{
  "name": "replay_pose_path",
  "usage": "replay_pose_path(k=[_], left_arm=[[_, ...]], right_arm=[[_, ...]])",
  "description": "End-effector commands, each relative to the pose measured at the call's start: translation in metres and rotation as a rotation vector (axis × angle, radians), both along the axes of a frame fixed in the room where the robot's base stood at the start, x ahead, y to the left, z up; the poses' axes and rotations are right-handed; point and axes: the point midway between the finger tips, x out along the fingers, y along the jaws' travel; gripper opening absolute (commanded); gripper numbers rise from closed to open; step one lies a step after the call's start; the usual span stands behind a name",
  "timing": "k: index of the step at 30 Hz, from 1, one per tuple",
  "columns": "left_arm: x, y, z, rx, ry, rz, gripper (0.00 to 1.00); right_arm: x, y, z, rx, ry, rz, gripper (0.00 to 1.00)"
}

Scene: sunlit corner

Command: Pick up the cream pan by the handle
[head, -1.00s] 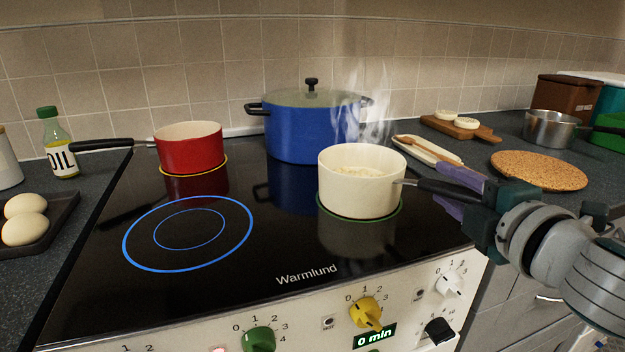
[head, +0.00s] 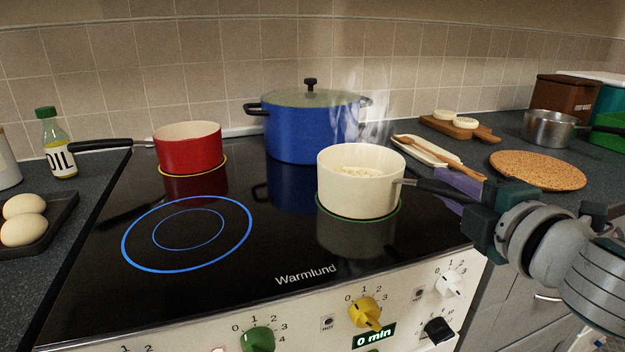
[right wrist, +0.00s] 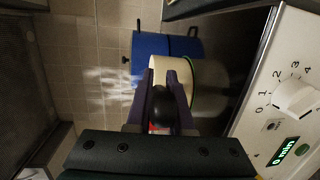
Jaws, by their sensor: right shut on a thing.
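The cream pan (head: 360,190) stands upright on the green-ringed front right zone of the black hob, with pale contents and steam above it. Its black handle (head: 426,185) points right towards my right gripper (head: 452,190). My right gripper is shut on the handle. In the right wrist view the purple fingers (right wrist: 162,98) sit on either side of the dark handle, with the cream pan (right wrist: 184,70) beyond them. The pan appears to rest on the hob. My left gripper is not in view.
A blue lidded pot (head: 300,130) stands close behind the pan. A red pan (head: 190,150) is at back left. The blue-ringed zone (head: 188,232) is empty. A cork mat (head: 537,170) lies bare on the right counter, near a spoon on a tray (head: 420,151) and a steel pan (head: 550,127).

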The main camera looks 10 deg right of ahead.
Motion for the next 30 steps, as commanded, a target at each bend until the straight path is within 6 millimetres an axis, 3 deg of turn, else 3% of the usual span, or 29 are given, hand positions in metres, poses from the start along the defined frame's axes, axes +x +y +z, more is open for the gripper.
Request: replay_pose_path(k=[23, 30], left_arm=[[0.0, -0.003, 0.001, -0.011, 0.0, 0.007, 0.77], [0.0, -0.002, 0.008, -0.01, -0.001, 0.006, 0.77]], right_arm=[[0.001, 0.0, 0.004, 0.003, -0.007, 0.002, 0.0], [0.001, 0.0, 0.015, 0.003, -0.008, 0.001, 0.0]])
